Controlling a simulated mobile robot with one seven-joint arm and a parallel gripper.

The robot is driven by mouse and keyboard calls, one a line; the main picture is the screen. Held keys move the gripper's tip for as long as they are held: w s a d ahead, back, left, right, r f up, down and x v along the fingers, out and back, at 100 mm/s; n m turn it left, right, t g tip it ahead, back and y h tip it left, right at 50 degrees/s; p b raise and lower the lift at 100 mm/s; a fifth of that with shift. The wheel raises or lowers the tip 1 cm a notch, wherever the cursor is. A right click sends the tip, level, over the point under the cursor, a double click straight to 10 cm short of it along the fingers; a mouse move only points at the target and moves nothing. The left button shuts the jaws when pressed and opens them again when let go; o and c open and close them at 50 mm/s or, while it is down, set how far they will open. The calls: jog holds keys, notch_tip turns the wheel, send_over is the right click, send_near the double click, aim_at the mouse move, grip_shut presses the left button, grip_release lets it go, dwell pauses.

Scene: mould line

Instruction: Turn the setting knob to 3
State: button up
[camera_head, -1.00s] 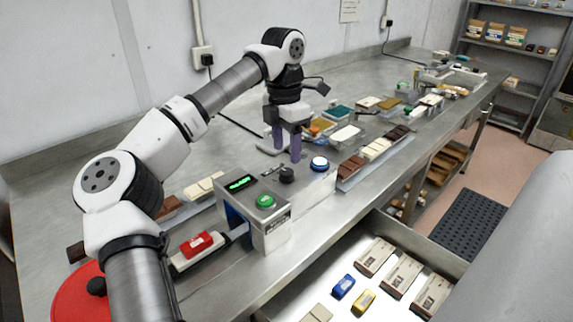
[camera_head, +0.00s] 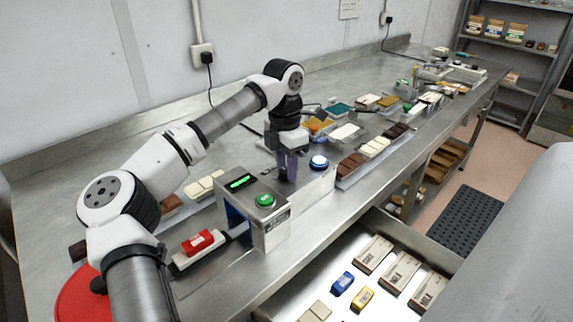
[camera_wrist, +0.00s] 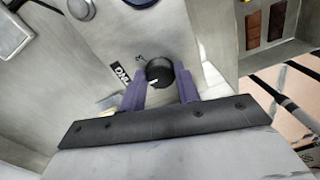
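The setting knob (camera_wrist: 160,72) is a round black dial on the top of the grey machine (camera_head: 268,232). A small light mark shows at its lower left in the wrist view. A black label (camera_wrist: 121,75) and a small printed digit, hard to read, lie to its left. My gripper (camera_wrist: 162,78) points down over the knob, with one purple finger on each side of it. The fingers look open, and I cannot make out firm contact. In the head view my gripper (camera_head: 287,176) mostly hides the knob.
Trays of bars (camera_head: 362,163) stand to the right. An open drawer (camera_head: 330,300) is in front.

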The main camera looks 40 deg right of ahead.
jog(key=shift+c, duration=0.9)
jog(key=shift+m, duration=0.3)
jog(key=m+p, duration=0.1)
jog(key=m, duration=0.3)
jog(key=shift+r+m, duration=0.1)
jog(key=shift+m, duration=0.2)
jog(key=m+p, duration=0.1)
jog(key=m, duration=0.5)
jog(key=shift+s+m+y, duration=0.1)
jog(key=shift+m+y, duration=0.2)
jog(key=o, duration=1)
jog(key=shift+c, duration=0.2)
